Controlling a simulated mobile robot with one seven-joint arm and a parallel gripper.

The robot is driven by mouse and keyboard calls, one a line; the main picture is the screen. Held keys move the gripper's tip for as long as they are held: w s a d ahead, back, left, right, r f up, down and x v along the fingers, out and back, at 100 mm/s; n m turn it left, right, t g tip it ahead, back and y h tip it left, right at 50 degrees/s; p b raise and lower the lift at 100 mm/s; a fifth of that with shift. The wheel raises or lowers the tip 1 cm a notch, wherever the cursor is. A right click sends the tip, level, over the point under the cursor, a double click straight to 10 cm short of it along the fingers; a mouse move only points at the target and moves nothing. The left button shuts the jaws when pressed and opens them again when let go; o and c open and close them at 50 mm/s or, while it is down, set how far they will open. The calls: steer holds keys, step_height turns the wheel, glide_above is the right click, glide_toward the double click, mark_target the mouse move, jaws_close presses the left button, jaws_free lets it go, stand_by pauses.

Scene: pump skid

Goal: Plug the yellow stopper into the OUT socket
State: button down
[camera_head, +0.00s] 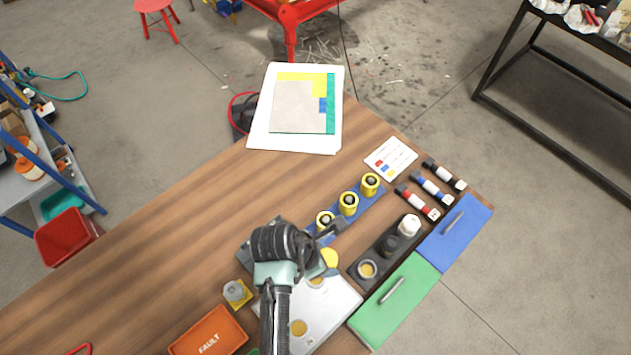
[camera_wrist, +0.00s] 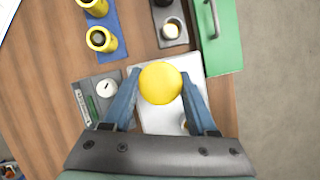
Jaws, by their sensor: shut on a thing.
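The yellow stopper (camera_wrist: 160,83) shows as a round yellow top between my fingers in the wrist view, and in the head view (camera_head: 330,258) beside my wrist. My gripper (camera_wrist: 160,85) is shut on it and holds it over the pale plate (camera_wrist: 160,119). In the head view the plate (camera_head: 340,305) has one yellowish round socket (camera_head: 299,328) near its front and another (camera_head: 316,281) close to the stopper. I cannot read which is OUT. My right finger partly covers one socket in the wrist view. The stopper's lower end is hidden.
A blue rail (camera_head: 333,228) with yellow cylinders, a dark block (camera_head: 359,281) with round pieces, and green (camera_head: 402,318) and blue (camera_head: 440,252) panels with handles stand close by. A grey box with a dial (camera_wrist: 105,89), an orange FAULT tray (camera_head: 208,332) and a knob (camera_head: 236,291) lie left.

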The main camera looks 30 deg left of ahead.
steer(key=shift+n+y, duration=0.3)
steer(key=shift+n, duration=0.4)
steer(key=f+b, duration=0.2)
steer(key=s+a+f+b, duration=0.1)
steer(key=f+b, duration=0.3)
steer(key=b, duration=0.1)
steer(key=shift+s+a+f, duration=0.3)
steer(key=shift+r+p, duration=0.35)
steer(key=shift+t+p, duration=0.3)
steer(key=shift+p, duration=0.6)
steer(key=shift+f+b, duration=0.85)
steer(key=shift+f, duration=0.9)
